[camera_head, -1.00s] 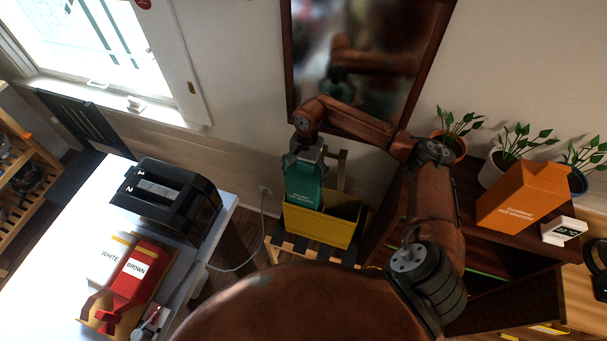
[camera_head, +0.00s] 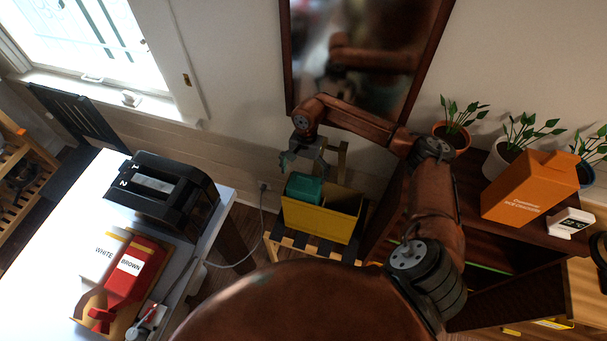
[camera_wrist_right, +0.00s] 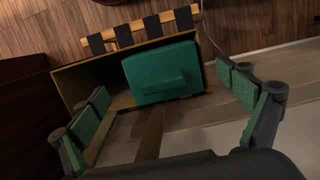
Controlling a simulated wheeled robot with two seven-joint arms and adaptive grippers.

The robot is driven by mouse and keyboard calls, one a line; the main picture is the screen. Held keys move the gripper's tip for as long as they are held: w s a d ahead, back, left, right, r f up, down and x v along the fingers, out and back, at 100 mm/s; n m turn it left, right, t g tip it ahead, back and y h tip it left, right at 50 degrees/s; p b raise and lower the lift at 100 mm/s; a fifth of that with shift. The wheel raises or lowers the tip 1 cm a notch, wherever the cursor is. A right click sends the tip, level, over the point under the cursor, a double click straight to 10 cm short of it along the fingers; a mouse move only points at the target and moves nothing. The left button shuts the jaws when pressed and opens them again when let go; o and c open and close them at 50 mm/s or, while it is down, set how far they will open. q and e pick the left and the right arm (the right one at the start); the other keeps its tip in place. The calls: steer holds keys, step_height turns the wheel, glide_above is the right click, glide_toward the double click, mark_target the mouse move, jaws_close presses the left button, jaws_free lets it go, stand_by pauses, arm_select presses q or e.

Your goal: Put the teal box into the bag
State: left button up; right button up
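The teal box (camera_head: 304,187) sits in the left part of the yellow bag (camera_head: 318,224), its top showing above the rim. In the right wrist view the teal box (camera_wrist_right: 163,73) lies inside the bag (camera_wrist_right: 72,84), at one end, with the other part of the bag empty. My right gripper (camera_head: 302,163) is above the box, apart from it. In the right wrist view its fingers (camera_wrist_right: 165,105) are spread wide with nothing between the pads. My left gripper is not in view.
The bag stands on a slatted wooden stool (camera_head: 286,241) by the wall. A white table (camera_head: 50,246) with a black toaster (camera_head: 165,193) is at the left. A dark shelf (camera_head: 470,206) with plants and an orange box (camera_head: 528,187) is at the right.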

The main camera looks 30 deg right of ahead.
steer(key=shift+o, duration=0.3)
step_height(320, 180, up, 12)
steer(key=w+d, duration=0.1)
steer(key=shift+d, duration=0.2)
steer(key=shift+f, duration=0.1)
stand_by(0.8)
